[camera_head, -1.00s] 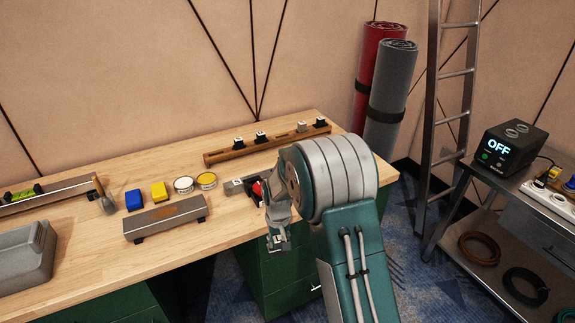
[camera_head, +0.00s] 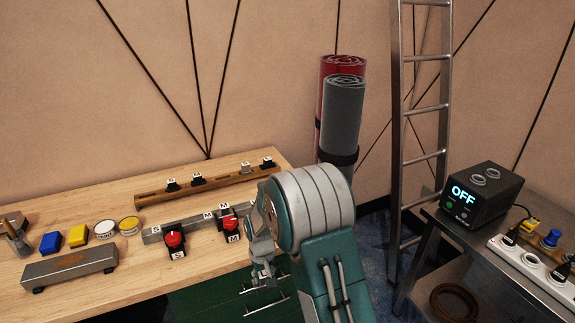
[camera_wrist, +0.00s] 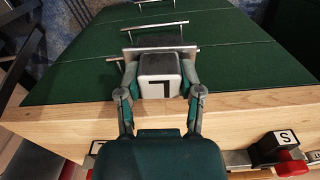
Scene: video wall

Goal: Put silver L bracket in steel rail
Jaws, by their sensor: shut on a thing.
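The silver L bracket (camera_wrist: 160,76) is a dark block with a metal plate and a white face marked "L". My gripper (camera_wrist: 160,92) is shut on its sides in the wrist view. In the head view my gripper (camera_head: 263,281) hangs in front of the bench's front edge, and the held piece is small and partly hidden there. The steel rail (camera_head: 153,236) lies on the bench to the left of my arm, with red-knobbed black pieces and small letter tags on it. Part of it shows along the bottom of the wrist view (camera_wrist: 238,157), apart from the held piece.
A wooden rail (camera_head: 153,197) with several black clips lies at the back of the bench. A grey bar (camera_head: 70,268), a blue block (camera_head: 50,242), a yellow block (camera_head: 78,235) and two round tins stand at left. Green drawers (camera_wrist: 230,65) with metal handles are below the bench edge.

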